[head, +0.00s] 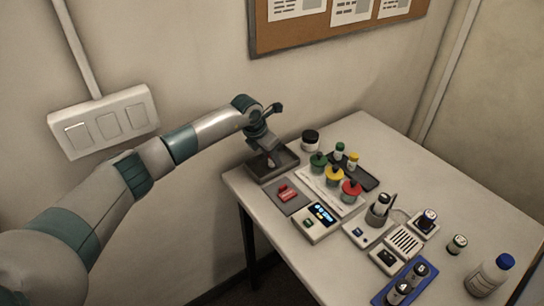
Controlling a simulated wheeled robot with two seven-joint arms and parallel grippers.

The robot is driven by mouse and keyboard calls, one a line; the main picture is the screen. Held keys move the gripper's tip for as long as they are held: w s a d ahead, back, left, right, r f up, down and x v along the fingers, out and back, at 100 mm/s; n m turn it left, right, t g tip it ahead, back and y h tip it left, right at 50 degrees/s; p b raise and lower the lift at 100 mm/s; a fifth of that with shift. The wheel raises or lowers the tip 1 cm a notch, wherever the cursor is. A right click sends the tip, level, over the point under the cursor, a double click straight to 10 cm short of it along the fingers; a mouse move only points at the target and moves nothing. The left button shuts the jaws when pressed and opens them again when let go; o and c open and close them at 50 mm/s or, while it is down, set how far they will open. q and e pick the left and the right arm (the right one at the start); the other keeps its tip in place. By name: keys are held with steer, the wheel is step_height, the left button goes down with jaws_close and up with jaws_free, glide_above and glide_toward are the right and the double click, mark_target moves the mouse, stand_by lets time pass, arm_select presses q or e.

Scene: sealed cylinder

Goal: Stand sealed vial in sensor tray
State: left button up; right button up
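My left gripper (269,158) reaches down over a dark grey open tray (289,172) at the table's back left corner. A small pale and reddish thing (270,163) shows at its fingertips; it may be a vial, but it is too small to tell whether it is held. The finger gap is not clear. Two small vials, one green-capped (340,149) and one yellow-capped (353,161), stand upright on a flat dark tray (369,184). I cannot tell which tray is the sensor tray. My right gripper is not in view.
Green (318,160), yellow (335,176) and red (351,191) knob-topped pieces stand on a white panel. The table's back right is clear.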

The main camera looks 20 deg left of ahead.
arm_select(q)
steer(key=o, duration=0.4)
steer(key=shift+o, duration=0.2)
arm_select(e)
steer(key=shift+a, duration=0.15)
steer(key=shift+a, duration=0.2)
arm_select(q)
steer(key=shift+r, duration=0.15)
steer(key=shift+s+a+r, duration=0.1)
steer(key=shift+a+r, duration=0.05)
steer(key=shift+r, duration=0.25)
steer(key=b+v, duration=0.4)
steer(key=v, duration=0.7)
steer(key=shift+b, duration=0.3)
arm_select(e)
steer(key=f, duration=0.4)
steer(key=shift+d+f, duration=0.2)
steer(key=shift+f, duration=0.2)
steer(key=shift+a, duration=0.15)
